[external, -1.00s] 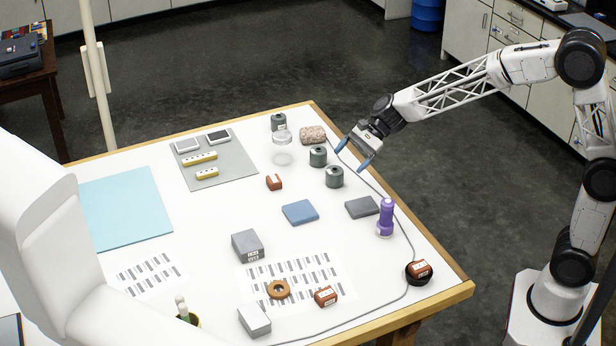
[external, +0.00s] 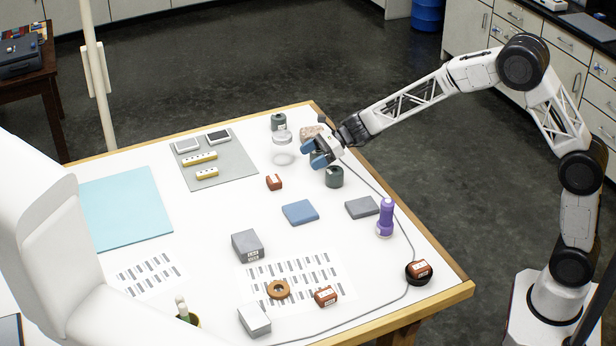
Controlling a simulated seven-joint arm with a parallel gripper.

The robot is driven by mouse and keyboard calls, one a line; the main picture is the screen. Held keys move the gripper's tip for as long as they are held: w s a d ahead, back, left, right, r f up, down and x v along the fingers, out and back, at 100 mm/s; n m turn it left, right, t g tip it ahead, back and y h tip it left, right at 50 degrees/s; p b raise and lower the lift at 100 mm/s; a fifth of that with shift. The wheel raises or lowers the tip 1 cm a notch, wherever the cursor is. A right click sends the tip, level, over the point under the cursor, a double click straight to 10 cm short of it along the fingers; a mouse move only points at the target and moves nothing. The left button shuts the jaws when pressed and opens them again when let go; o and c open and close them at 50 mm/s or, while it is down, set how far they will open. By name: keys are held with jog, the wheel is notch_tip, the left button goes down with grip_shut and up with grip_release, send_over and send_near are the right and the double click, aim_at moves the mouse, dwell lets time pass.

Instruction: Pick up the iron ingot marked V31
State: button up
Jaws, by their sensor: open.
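The mark V31 is not legible on any block, so I cannot tell which one is the iron ingot. A grey labelled block (external: 247,245) lies left of centre, and a lighter grey block (external: 255,320) lies near the front edge. Small reddish-brown labelled blocks lie mid-table (external: 274,182), on the printed sheet (external: 326,296) and on a round black base (external: 419,268) at the right. My gripper (external: 314,153) is open at the far right side of the table. It partly hides a dark green cylinder and a speckled stone (external: 310,133).
Dark green cylinders stand near my gripper (external: 334,177) and farther back (external: 278,122). A clear glass item (external: 282,147) is just left of it. A purple upright object (external: 386,217), a dark slab (external: 361,207), a blue slab (external: 300,212) and a cable lie nearer.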

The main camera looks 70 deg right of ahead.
jog(key=shift+a, duration=0.1)
send_near(275, 178)
jog(key=shift+x, duration=1.55)
jog(key=shift+a, duration=0.15)
jog(key=shift+x, duration=2.5)
jog(key=shift+f, duration=0.1)
jog(key=shift+c, duration=0.2)
jog(key=c, duration=1.2)
jog(key=shift+c, duration=0.2)
notch_tip(275, 178, up, 10)
